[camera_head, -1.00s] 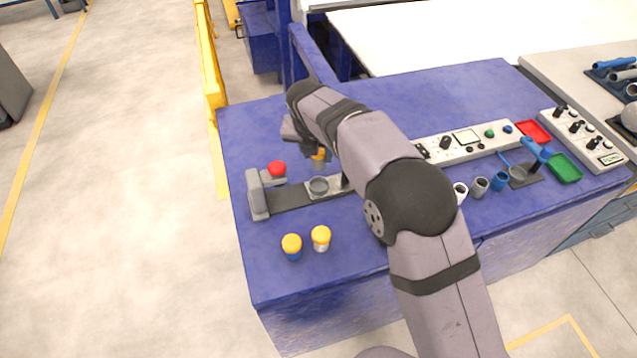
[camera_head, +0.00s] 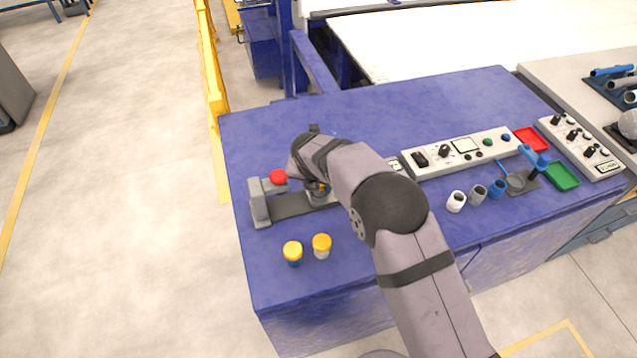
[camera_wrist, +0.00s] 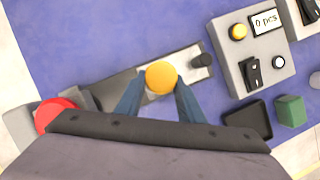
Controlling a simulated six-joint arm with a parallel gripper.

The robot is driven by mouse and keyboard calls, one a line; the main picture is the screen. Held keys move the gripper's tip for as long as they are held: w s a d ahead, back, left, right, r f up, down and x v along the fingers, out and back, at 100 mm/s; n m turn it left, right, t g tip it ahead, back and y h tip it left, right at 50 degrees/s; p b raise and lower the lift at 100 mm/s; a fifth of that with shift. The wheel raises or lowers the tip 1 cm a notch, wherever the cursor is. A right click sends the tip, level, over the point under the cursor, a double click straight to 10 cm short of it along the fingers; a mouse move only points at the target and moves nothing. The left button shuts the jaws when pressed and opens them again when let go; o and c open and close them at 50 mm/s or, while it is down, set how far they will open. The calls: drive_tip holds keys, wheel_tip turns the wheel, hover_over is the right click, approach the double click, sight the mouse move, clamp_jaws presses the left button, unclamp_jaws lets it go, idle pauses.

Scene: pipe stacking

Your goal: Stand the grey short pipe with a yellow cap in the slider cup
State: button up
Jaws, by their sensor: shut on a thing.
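My gripper (camera_head: 317,188) is shut on the grey short pipe with a yellow cap. In the wrist view the yellow cap (camera_wrist: 161,77) shows between the two fingers; the body below it is hidden. In the head view my gripper is low over the slider plate (camera_head: 333,196), where the slider cup sits. My wrist and the pipe mostly hide the cup, so I cannot tell whether the pipe's lower end is inside it. The slider plate (camera_wrist: 190,62) also shows around the cap in the wrist view, with a black knob on its right.
A grey end block (camera_head: 258,202) with a red button (camera_head: 279,177) stands just left of my gripper. Two yellow-capped pipes, one blue (camera_head: 293,254) and one whitish (camera_head: 321,247), stand in front. A control panel (camera_head: 460,153) and several open pipes are to the right.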

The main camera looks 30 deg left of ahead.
drive_tip(key=shift+f, duration=0.15)
drive_tip(key=o, duration=1.1)
drive_tip(key=shift+c, duration=0.2)
drive_tip(key=b+v, duration=0.2)
drive_tip(key=v, duration=1)
drive_tip(key=shift+s, duration=0.1)
